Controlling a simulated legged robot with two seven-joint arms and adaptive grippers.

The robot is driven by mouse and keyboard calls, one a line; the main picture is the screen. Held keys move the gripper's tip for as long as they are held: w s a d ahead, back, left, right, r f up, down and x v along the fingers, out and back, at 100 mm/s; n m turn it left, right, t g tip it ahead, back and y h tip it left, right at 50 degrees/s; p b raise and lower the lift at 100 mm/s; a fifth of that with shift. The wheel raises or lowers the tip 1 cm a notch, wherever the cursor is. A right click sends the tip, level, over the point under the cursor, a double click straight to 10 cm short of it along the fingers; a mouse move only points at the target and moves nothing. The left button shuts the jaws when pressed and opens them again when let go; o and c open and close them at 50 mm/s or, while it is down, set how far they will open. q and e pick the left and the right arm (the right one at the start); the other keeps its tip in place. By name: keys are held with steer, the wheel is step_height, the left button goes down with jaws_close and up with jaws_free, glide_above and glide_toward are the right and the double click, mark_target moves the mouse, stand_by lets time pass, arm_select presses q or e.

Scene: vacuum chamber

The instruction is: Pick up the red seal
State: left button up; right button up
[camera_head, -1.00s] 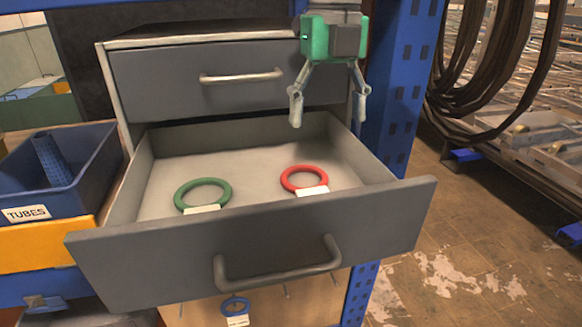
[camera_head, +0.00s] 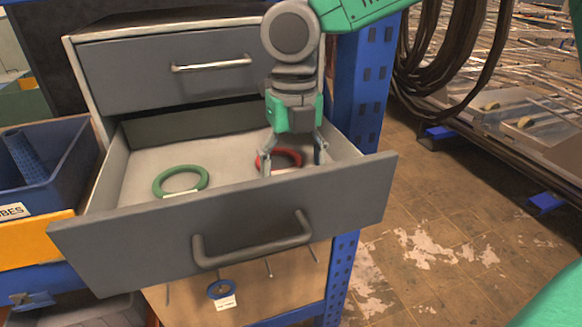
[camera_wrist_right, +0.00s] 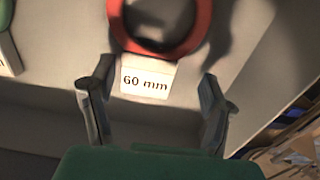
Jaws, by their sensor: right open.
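The red seal (camera_head: 288,158) is a ring lying in the open drawer, on the right side, partly hidden by my gripper in the head view. In the right wrist view the red seal (camera_wrist_right: 193,40) is at the top, with a white tag (camera_wrist_right: 146,75) reading "60 mm". My right gripper (camera_head: 293,168) is open and reaches down into the drawer at the seal. In the wrist view its fingers (camera_wrist_right: 155,95) stand apart on either side of the tag, with nothing between them gripped. My left gripper is not in view.
A green ring (camera_head: 180,181) with a tag lies to the left in the same drawer. The drawer front (camera_head: 230,222) with its handle rises nearest me. A blue bin (camera_head: 45,165) stands left. A blue post (camera_head: 358,100) stands right of the drawer.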

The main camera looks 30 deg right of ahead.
steer(key=shift+w+a+f, duration=0.1)
steer(key=shift+a+f, duration=0.25)
steer(key=shift+f, duration=0.2)
steer(key=shift+w+a+f, duration=0.1)
steer(key=shift+a+f, duration=0.05)
steer(key=shift+a, duration=0.55)
steer(key=c, duration=0.4)
steer(key=shift+d, duration=0.1)
steer(key=c, duration=0.8)
steer(key=shift+d, duration=0.75)
steer(key=r, duration=0.6)
steer(key=a+r, duration=0.1)
steer(key=r, duration=0.2)
steer(key=shift+r+b, duration=0.3)
steer(key=shift+b, duration=0.05)
steer(key=shift+c, duration=0.2)
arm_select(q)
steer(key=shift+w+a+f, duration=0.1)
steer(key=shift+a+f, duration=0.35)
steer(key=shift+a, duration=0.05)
arm_select(e)
steer(key=shift+d+r, duration=0.2)
steer(key=shift+r, duration=0.05)
